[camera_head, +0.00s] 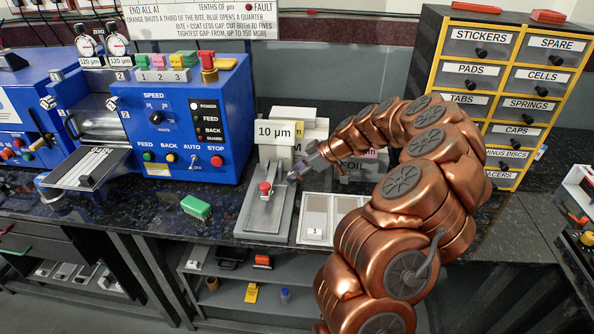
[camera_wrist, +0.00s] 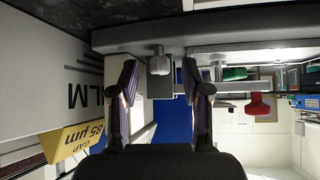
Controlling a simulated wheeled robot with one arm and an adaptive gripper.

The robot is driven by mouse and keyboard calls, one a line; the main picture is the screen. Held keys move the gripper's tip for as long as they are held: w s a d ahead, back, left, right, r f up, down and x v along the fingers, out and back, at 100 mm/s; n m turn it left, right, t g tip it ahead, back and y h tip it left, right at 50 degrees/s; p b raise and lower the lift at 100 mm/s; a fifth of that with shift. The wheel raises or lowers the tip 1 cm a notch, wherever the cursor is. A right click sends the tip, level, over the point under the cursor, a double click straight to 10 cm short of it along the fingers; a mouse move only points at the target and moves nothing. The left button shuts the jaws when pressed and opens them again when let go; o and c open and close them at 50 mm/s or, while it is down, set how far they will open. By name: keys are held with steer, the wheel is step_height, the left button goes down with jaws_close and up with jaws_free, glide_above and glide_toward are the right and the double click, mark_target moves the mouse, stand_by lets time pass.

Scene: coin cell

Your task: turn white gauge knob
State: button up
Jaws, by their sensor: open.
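A small pale knob (camera_wrist: 160,62), most likely the white gauge knob, shows in the wrist view ahead of my gripper (camera_wrist: 163,75). It appears between the two dark fingers in the picture, with a gap on each side, and I see no contact. The fingers are apart and nothing is held. In the head view my gripper (camera_head: 308,170) reaches in from the right, beside the grey gauge base (camera_head: 263,220) under the "10 µm" sign (camera_head: 276,132). The knob is too small there to tell clearly from the fingertips.
A red knob (camera_head: 265,188) stands on the gauge base and also shows in the wrist view (camera_wrist: 258,105). A green block (camera_head: 196,207) lies left of it. A blue machine (camera_head: 188,120) stands at left, labelled drawers (camera_head: 487,80) at right. A yellow "85 µm" label (camera_wrist: 80,144) is close by.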

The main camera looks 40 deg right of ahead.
steer(key=shift+c, duration=0.3)
jaws_close()
steer(key=shift+a+f+b, duration=0.1)
steer(key=shift+f+b, duration=0.05)
steer(key=shift+b, duration=0.2)
steer(key=shift+s+a+f+m+t+h+b, duration=0.1)
steer(key=shift+m+t+h+b, duration=0.25)
steer(key=shift+m+b, duration=0.3)
steer(key=shift+s+a+f+m+t+h+b, duration=0.1)
steer(key=shift+m+t+h+b, duration=0.05)
steer(key=shift+m+h+b, duration=0.4)
steer(key=shift+a+r+m+t+h+b, duration=0.1)
steer(key=shift+m+t+h+b, duration=0.1)
steer(key=shift+m+h+b, duration=0.5)
steer(key=shift+a+r+m+t+h+b, duration=0.1)
steer(key=shift+m+t+h+b, duration=0.3)
steer(key=shift+m, duration=0.6)
steer(key=shift+o, duration=0.3)
jaws_free()
steer(key=shift+r, duration=0.1)
